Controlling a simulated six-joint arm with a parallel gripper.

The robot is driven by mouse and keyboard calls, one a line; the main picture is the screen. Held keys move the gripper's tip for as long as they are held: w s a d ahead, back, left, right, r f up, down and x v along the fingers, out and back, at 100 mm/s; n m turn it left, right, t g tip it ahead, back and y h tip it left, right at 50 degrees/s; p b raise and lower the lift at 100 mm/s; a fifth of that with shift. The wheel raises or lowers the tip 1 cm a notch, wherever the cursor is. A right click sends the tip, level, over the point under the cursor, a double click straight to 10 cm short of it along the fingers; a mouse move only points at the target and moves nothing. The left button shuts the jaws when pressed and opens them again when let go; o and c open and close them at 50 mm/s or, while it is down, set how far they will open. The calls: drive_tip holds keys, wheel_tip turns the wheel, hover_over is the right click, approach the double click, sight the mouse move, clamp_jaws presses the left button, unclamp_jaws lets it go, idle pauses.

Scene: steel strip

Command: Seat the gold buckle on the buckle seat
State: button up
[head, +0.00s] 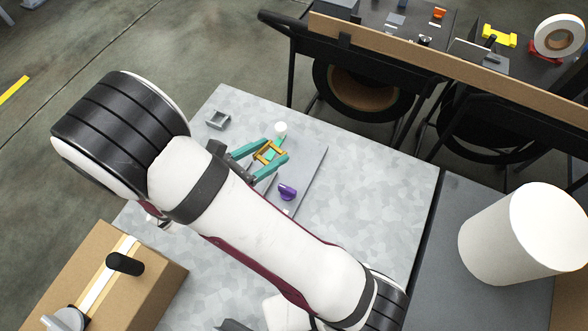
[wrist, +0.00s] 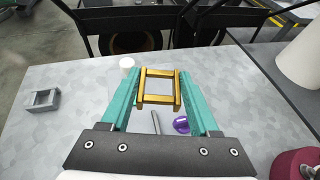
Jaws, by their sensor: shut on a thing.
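The gold buckle (wrist: 158,100) is an open rectangular frame with a crossbar. My gripper (wrist: 158,76), with teal fingers, is shut on its two sides and holds it between the fingertips. In the head view the buckle (head: 261,150) and my gripper (head: 268,158) are over the grey plate (head: 308,160) on the table. I cannot tell from these frames whether the buckle touches anything below. I cannot identify the buckle seat with certainty. A small grey square holder (head: 218,119) stands apart to the left, and shows in the wrist view (wrist: 43,100).
A white cylinder (head: 281,129) stands just beyond the buckle. A purple knob-like piece (head: 287,191) lies on the near side of the plate. A short grey rod (wrist: 156,122) shows below the buckle. The table's right side is clear; a large white roll (head: 500,240) stands farther right.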

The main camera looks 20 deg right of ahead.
drive_tip(key=a+n+t, duration=0.1)
drive_tip(key=a+n+t+y, duration=0.1)
drive_tip(key=w+a+n+t+y, duration=0.1)
drive_tip(key=a, duration=0.1)
drive_tip(key=shift+f, duration=0.35)
drive_tip(key=shift+s, duration=0.1)
drive_tip(key=shift+f, duration=3)
drive_tip(key=shift+f, duration=0.15)
